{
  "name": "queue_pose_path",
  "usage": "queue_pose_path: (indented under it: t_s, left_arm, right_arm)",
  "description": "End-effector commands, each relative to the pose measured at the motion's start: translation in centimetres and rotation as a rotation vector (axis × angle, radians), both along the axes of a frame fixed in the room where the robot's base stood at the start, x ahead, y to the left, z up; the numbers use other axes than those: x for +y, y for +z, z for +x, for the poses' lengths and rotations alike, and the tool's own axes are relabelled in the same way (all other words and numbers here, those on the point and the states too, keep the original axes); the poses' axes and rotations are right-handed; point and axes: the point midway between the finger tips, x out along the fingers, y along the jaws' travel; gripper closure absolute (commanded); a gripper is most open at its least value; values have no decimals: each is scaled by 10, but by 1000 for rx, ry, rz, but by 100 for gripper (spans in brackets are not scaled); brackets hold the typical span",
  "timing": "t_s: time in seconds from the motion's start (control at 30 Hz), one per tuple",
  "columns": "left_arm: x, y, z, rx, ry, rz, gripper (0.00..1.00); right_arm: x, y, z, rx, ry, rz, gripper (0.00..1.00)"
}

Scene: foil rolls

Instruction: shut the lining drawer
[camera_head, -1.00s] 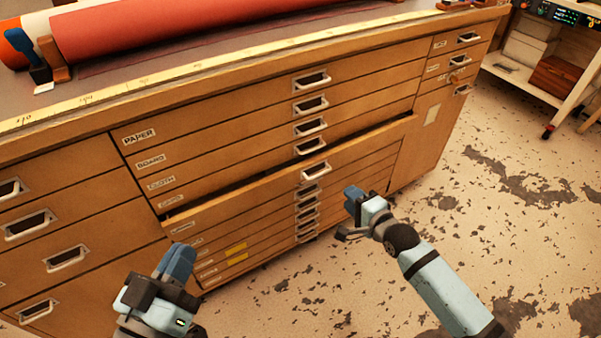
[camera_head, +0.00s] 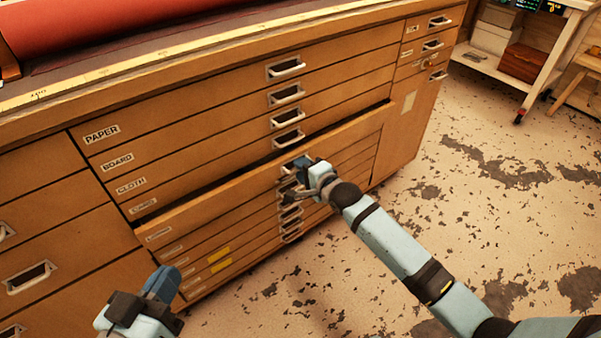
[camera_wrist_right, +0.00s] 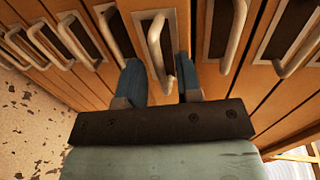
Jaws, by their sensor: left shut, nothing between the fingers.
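One drawer (camera_head: 220,200) of the wooden plan chest stands out a little, with a dark gap along its top edge. Its small label (camera_head: 158,234) is too blurred to read. My right gripper (camera_head: 296,178) is at the middle of this drawer's front and hides most of its handle. In the right wrist view its two blue fingers (camera_wrist_right: 161,78) are open, one on each side of a metal handle (camera_wrist_right: 155,45), with gaps visible. My left gripper (camera_head: 162,282) is shut and empty, low at the left, in front of the chest and apart from it.
Closed drawers labelled PAPER, BOARD and CLOTH (camera_head: 130,185) lie above; several thin drawers with handles (camera_head: 290,225) lie below. A red roll (camera_head: 120,25) lies on the chest top. Speckled floor (camera_head: 480,200) is clear at the right, before a wheeled shelf (camera_head: 490,65).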

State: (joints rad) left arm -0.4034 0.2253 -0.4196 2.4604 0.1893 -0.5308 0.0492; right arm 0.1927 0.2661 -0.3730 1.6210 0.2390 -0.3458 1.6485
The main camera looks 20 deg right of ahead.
Motion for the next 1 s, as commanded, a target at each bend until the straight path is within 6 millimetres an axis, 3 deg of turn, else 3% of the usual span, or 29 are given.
queue_pose_path:
  t_s: [0.13, 0.43, 0.57, 0.6, 0.8, 1.0]
  left_arm:
    - [0, -4, 1, 0, -4, 12, 100]
    - [0, -4, 1, 1, -5, 13, 100]
    - [0, -4, 1, 0, -5, 14, 100]
    - [0, -4, 1, 0, -5, 14, 100]
    - [0, -3, 1, 1, -5, 13, 100]
    - [0, 4, 0, 2, -4, 1, 100]
  right_arm:
    - [3, -2, 9, 0, -1, -1, 68]
    - [4, -2, 11, 0, -1, -1, 68]
    - [4, -2, 11, 0, -1, -1, 98]
    - [4, -2, 11, 0, 0, -1, 100]
    - [4, -1, 13, -1, -1, 0, 100]
    - [14, 0, 40, 0, -2, 1, 100]
